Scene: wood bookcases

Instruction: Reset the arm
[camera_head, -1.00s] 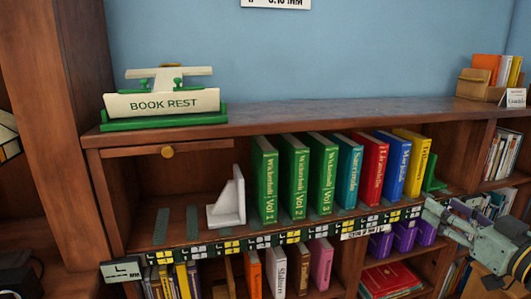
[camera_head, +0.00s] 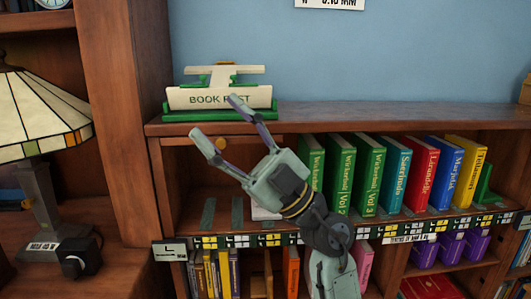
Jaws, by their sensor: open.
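My gripper (camera_head: 222,120) is open and empty. Its two fingers point up and left, in front of the bookcase's upper shelf bay. One fingertip overlaps the lettering of the cream and green book rest (camera_head: 180,98) on the bookcase top; I cannot tell how far apart they are in depth. My arm rises from the bottom centre and hides part of the shelf and the white bookend (camera_head: 262,213). Green volumes (camera_head: 340,172), then a teal book (camera_head: 394,175), a red book (camera_head: 421,172), a blue book (camera_head: 445,172) and a yellow book (camera_head: 467,168) stand upright to the right.
A lamp (camera_head: 40,110) with a paned shade stands at the left beside a small black box (camera_head: 78,258). A wooden upright (camera_head: 125,80) divides the lamp side from the bookcase. Purple boxes (camera_head: 450,247) sit on the lower shelf.

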